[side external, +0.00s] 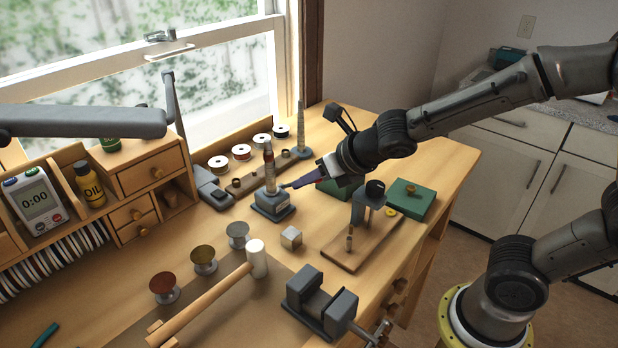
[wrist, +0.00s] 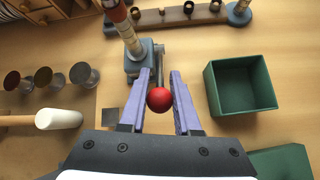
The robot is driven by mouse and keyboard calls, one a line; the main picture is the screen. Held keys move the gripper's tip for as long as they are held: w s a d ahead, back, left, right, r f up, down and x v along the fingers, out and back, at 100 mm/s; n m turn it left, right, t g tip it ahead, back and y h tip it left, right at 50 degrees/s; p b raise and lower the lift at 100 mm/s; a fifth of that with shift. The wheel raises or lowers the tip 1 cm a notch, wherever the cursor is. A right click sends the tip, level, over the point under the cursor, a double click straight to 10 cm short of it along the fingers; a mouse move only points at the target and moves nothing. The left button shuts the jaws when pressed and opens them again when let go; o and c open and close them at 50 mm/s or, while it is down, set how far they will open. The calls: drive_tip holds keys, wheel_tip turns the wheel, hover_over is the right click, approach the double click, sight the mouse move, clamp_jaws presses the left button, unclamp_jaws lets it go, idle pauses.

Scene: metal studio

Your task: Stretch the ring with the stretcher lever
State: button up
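The ring stretcher (side external: 272,204) stands upright on the bench, with a blue-grey base and a tapered, banded post; it also shows in the wrist view (wrist: 140,60). Its lever ends in a red ball knob (wrist: 159,99), which points toward me in the wrist view. My gripper (wrist: 160,74) is open, with one purple finger on each side of the knob and a visible gap to both. I cannot make out a separate ring on the post.
A green open box (wrist: 240,85) stands right of my gripper. Behind the stretcher is a wooden rack (wrist: 185,17) with dark rings or cups. A metal cube (side external: 291,237), a mallet (side external: 215,290) and a vise (side external: 320,302) are nearer the front.

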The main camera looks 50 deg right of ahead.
drive_tip(key=o, duration=0.3)
drive_tip(key=shift+s, duration=0.1)
drive_tip(key=v, duration=1.3)
drive_tip(key=shift+s+r, duration=0.25)
